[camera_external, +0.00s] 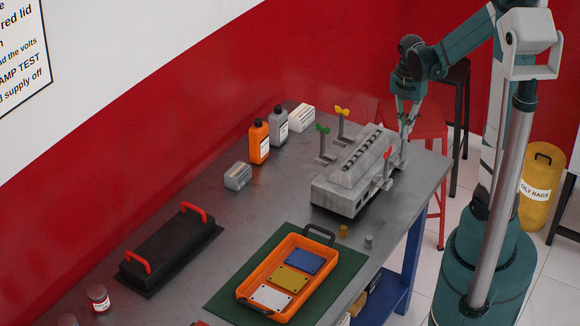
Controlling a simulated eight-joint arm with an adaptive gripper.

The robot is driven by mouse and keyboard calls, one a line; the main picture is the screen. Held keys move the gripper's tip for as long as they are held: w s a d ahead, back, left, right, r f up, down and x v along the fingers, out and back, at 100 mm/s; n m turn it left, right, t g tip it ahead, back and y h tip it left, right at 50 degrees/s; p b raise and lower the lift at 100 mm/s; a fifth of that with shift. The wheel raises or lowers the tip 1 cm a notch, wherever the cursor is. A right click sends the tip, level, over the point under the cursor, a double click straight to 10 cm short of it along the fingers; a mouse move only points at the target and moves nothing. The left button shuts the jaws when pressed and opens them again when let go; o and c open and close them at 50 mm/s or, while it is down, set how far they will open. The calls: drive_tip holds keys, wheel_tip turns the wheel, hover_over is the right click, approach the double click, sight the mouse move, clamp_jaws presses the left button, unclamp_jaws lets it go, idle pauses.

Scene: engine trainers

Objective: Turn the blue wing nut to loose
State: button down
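A grey engine block trainer (340,195) stands on the metal bench. A green wing nut (322,128) and a yellow wing nut (342,111) sit on posts at its far left side. A red wing nut (388,153) sits on its near right side. I cannot make out a blue wing nut; my gripper may hide it. My gripper (405,134) points down at the right rear end of the engine block, its fingers close to that end. Whether it touches or holds anything there is too small to tell.
An orange tray (242,290) with blue, yellow and white plates lies on a green mat (350,264). Orange (259,142) and grey (278,125) bottles stand behind the block. A black cover (170,250) with red handles lies left. Red stool (430,125) stands beyond the bench.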

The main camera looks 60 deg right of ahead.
drive_tip(key=c, duration=2.7)
unclamp_jaws()
drive_tip(key=shift+r, duration=0.15)
drive_tip(key=shift+r, duration=5.85)
